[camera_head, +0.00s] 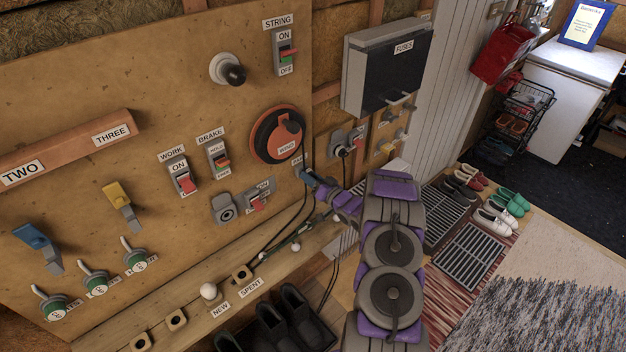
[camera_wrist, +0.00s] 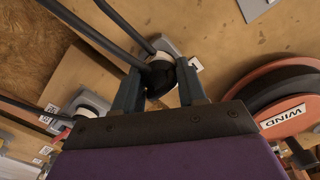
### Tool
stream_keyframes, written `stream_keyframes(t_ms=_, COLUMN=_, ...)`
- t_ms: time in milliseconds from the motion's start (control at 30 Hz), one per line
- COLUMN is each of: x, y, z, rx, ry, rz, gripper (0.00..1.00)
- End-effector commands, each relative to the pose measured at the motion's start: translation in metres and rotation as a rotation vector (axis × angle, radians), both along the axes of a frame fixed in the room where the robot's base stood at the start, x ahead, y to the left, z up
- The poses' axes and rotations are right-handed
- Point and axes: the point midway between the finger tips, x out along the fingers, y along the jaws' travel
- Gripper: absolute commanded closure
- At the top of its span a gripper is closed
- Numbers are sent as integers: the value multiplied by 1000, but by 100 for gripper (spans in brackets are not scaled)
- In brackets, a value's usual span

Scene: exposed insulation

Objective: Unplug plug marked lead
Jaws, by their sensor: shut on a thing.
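My gripper (camera_head: 307,177) reaches the wooden board just below the orange WIND dial. In the wrist view my gripper (camera_wrist: 160,88) has its two dark fingers on either side of a black round plug (camera_wrist: 159,78), shut on it. A thick black cable leads away from the plug. A grey socket plate (camera_wrist: 168,46) shows behind the plug; I cannot tell whether the plug is still seated in it. A small white label (camera_head: 298,173) sits beside the gripper in the head view, too small to read, so the lead marking is not confirmed.
The WIND dial (camera_head: 278,135) is close above the gripper. Another plug in a socket (camera_head: 345,150) is to the right, below the FUSES box (camera_head: 388,65). Black cables (camera_head: 292,220) hang past a wooden ledge (camera_head: 215,290). Shoes and floor grates lie at right.

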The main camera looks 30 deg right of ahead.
Motion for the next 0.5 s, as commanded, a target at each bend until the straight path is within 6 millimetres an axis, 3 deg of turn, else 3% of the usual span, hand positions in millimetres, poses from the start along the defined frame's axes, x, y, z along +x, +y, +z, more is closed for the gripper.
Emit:
stream_keyframes(t_ms=367, x=8, y=2, z=0, rx=0, ry=0, rz=1, gripper=96)
stream_keyframes(t_ms=400, x=8, y=2, z=0, rx=0, ry=1, rz=1, gripper=56)
stream_keyframes(t_ms=500, x=8, y=2, z=0, rx=1, ry=1, rz=1, gripper=47)
